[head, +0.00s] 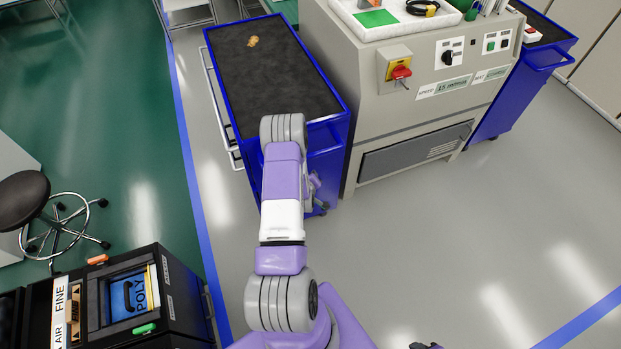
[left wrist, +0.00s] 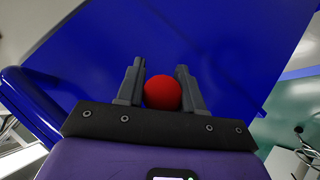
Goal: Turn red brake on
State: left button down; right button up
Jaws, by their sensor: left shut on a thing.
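In the left wrist view a round red knob (left wrist: 163,92) sits between the two dark fingers of my left gripper (left wrist: 160,88). The fingers are shut on it, one on each side. A blue panel fills the view behind it, and what the knob is fixed to is hidden. In the head view my left arm reaches down beside the front end of a blue cart (head: 333,150) with a dark top.
A grey machine (head: 420,110) with a red switch (head: 401,72) on a yellow plate stands right of the cart. A black cabinet (head: 180,290) is at lower left, and a stool (head: 25,198) stands at the left. The grey floor at lower right is clear.

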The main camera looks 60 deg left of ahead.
pick_arm(q)
jog(key=c, duration=0.8)
grip_release()
jog(key=shift+p+v, duration=0.8)
jog(key=shift+v, duration=3)
